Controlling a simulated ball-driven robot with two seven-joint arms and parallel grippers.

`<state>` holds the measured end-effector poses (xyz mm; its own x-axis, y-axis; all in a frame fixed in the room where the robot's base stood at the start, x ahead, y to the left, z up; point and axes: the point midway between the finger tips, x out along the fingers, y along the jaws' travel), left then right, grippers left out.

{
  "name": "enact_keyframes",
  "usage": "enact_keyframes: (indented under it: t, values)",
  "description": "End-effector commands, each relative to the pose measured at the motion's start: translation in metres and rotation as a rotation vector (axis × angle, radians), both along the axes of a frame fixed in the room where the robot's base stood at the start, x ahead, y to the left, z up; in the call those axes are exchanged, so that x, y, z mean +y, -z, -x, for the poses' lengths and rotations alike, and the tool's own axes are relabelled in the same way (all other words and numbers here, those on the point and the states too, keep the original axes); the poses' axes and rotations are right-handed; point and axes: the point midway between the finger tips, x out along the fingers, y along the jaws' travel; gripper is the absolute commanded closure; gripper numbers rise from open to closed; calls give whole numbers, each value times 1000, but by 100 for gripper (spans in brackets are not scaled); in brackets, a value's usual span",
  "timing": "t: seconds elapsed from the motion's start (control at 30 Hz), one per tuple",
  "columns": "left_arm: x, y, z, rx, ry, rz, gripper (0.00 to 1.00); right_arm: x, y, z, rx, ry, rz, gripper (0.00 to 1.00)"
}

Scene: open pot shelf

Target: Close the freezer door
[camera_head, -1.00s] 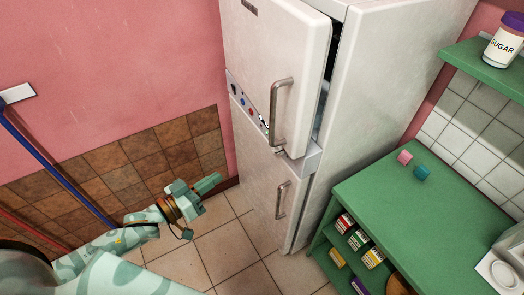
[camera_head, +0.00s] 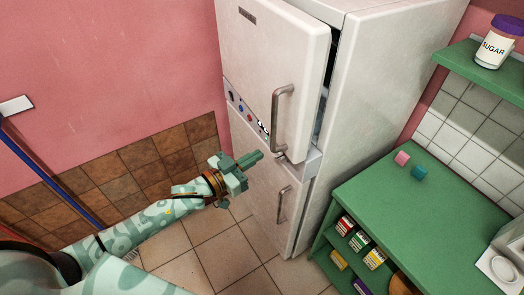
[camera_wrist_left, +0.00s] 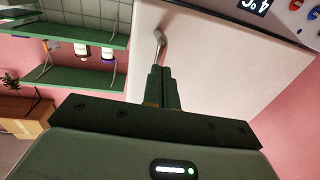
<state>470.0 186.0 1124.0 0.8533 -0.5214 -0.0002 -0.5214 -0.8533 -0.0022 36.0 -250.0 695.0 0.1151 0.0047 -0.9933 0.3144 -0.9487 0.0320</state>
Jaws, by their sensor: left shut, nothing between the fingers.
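A white two-door fridge-freezer (camera_head: 365,95) stands at the back. Its upper door (camera_head: 262,55) is ajar, with a dark gap along its right edge. A metal bar handle (camera_head: 276,115) is on that door. My left gripper (camera_head: 256,158) is shut and empty, in front of the fridge near the control panel, left of the upper handle's lower end. In the left wrist view the closed fingers (camera_wrist_left: 163,75) point toward a white door (camera_wrist_left: 215,65) and the end of its handle (camera_wrist_left: 160,42). I cannot tell whether they touch. My right gripper is out of view.
A green counter (camera_head: 420,220) with small boxes on its shelves stands right of the fridge. A green wall shelf (camera_head: 480,66) holds a sugar jar (camera_head: 494,45). Pink wall and brown tiles (camera_head: 130,165) are at left. Tiled floor (camera_head: 215,250) is clear before the fridge.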

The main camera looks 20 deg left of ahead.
Motion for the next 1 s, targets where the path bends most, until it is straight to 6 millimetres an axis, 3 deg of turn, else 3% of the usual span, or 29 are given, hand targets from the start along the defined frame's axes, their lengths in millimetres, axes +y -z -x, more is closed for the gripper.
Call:
enact_keyframes:
  t: [0.23, 0.67, 1.0]
  values:
    - [-15, 0, -24, 1, 0, 1, 100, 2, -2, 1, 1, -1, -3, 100]
    - [-17, 1, -28, 1, 0, 0, 100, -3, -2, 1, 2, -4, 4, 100]
    - [-58, 1, -61, 2, -1, 3, 100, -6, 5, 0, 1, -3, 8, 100]
